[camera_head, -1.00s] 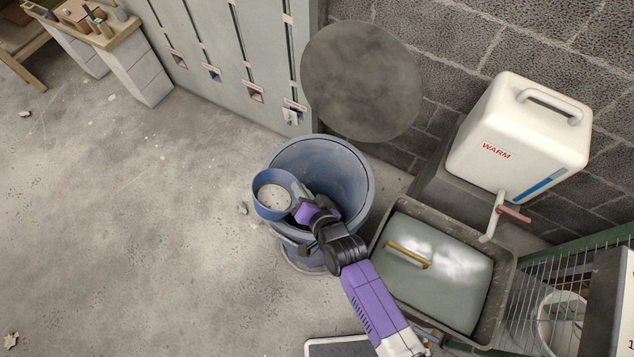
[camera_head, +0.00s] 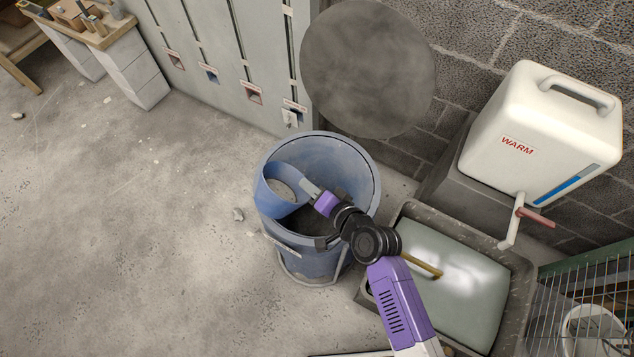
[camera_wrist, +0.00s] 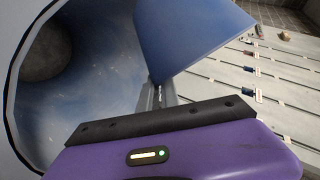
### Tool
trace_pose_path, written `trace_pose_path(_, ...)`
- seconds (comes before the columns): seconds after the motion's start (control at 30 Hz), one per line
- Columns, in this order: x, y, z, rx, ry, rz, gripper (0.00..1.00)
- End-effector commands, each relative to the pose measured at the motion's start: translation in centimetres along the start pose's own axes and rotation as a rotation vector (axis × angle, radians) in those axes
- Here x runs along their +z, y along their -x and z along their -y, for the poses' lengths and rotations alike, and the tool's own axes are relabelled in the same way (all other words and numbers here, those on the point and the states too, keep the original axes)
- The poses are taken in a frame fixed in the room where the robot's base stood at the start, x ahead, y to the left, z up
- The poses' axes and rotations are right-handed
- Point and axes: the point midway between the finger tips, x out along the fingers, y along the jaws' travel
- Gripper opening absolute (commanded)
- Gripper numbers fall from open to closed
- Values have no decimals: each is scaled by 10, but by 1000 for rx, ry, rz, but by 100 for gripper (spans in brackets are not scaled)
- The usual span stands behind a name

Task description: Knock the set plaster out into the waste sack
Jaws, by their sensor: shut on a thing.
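My gripper (camera_head: 311,190) is shut on a blue bowl (camera_head: 275,203) at its right side. The bowl is tilted at the left rim of a large blue bin (camera_head: 352,172), with its mouth turned toward the inside. Pale grey plaster (camera_head: 284,188) shows in the bowl. In the wrist view the bowl (camera_wrist: 192,35) is ahead of the fingers, and the bin's wall (camera_wrist: 100,75) lies to the left. The bin's floor looks dark. I see no separate sack; whether the bin is lined, I cannot tell.
A round grey disc (camera_head: 368,68) is behind the bin. The floor at left is mostly clear.

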Motion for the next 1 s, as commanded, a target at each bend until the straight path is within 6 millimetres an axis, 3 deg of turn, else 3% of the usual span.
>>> trace_pose_path(1.0,-3,-3,-6,-38,-121,51,0)
